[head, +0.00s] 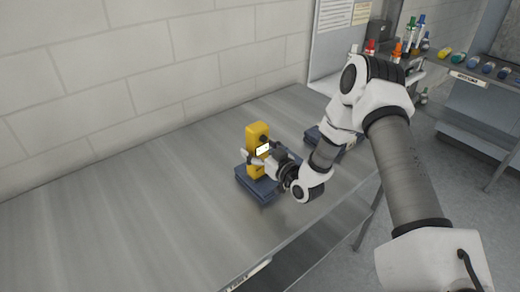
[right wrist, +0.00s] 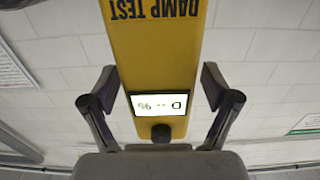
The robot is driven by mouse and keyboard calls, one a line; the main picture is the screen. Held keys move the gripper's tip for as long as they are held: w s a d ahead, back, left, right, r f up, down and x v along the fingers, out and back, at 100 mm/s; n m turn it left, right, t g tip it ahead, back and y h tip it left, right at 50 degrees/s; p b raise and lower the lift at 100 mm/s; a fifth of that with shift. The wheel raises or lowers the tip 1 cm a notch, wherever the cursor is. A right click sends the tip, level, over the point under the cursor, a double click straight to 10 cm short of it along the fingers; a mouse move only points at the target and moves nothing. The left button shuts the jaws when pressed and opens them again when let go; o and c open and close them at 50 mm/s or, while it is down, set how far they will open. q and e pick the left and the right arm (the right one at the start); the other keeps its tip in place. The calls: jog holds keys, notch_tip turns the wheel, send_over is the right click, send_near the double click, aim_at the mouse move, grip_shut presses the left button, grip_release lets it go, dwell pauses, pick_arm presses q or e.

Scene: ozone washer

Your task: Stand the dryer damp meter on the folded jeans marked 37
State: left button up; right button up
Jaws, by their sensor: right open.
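The yellow damp meter (head: 256,140) stands upright on a stack of dark blue folded jeans (head: 262,191) on the metal table. In the right wrist view the meter (right wrist: 156,60) shows "DAMP TEST" upside down and a small lit screen. My right gripper (head: 262,158) is at the meter's side. In the right wrist view its fingers (right wrist: 160,88) are open, one on each side of the meter, with gaps to it. No number on the jeans can be read. My left gripper is not in view.
A second dark folded stack (head: 314,134) lies behind my right arm, partly hidden. A shelf (head: 470,77) with bottles and coloured items stands at the back right. The table's left part (head: 110,220) is clear.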

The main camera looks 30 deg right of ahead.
jog(key=s, duration=1.2)
jog(key=shift+d+r+b, duration=0.15)
jog(key=shift+d+b, duration=0.2)
jog(key=shift+d, duration=0.05)
